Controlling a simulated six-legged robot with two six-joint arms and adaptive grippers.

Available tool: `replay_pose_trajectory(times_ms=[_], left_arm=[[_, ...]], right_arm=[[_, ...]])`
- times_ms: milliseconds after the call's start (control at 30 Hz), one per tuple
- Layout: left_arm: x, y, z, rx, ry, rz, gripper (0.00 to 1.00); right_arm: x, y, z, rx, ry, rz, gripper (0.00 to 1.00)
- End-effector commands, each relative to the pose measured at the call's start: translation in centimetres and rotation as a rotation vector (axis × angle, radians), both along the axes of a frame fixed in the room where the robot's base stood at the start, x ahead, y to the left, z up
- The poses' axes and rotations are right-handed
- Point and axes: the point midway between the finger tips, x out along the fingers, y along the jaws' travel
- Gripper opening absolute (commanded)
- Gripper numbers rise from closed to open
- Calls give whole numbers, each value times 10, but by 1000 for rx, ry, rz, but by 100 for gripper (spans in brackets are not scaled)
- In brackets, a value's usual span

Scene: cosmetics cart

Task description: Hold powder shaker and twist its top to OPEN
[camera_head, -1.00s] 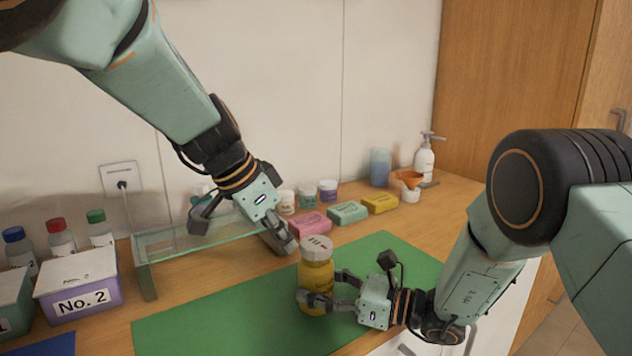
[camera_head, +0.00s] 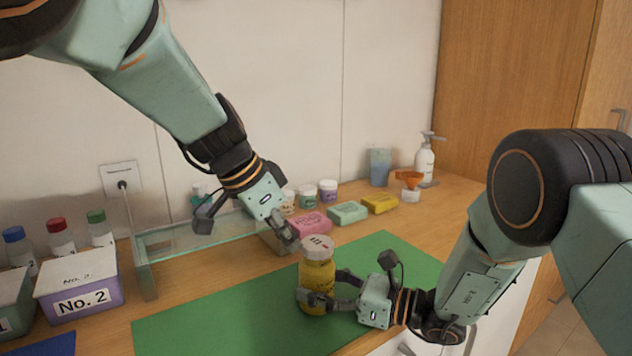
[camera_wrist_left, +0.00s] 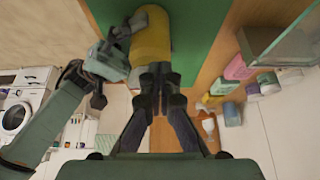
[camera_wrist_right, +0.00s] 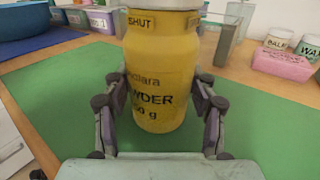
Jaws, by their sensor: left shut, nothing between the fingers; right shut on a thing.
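The powder shaker is a yellow bottle (camera_head: 318,275) with a pale top (camera_head: 317,246), standing upright on the green mat (camera_head: 215,318). My right gripper (camera_head: 328,296) is shut around its lower body. In the right wrist view the fingers press both sides of the yellow body (camera_wrist_right: 160,75), which reads "SHUT" near its neck. My left gripper (camera_head: 293,243) is shut and empty, with its fingertips just up and left of the top. In the left wrist view the closed fingertips (camera_wrist_left: 160,75) are close to the shaker (camera_wrist_left: 151,42); I cannot tell whether they touch it.
A glass shelf (camera_head: 190,242) stands behind the mat, left of my left gripper. Pink (camera_head: 310,222), green (camera_head: 347,212) and yellow (camera_head: 379,203) blocks lie behind. A purple box marked No. 2 (camera_head: 78,290) stands left. The mat left of the shaker is clear.

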Motion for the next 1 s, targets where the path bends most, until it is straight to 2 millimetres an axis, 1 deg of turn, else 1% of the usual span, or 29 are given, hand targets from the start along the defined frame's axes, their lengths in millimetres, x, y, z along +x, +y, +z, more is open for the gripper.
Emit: replay_pose_trajectory(times_ms=[1000], left_arm=[[-20, -12, 2, 5, -5, -2, 0]], right_arm=[[-2, 2, -1, -3, 0, 6, 23]])
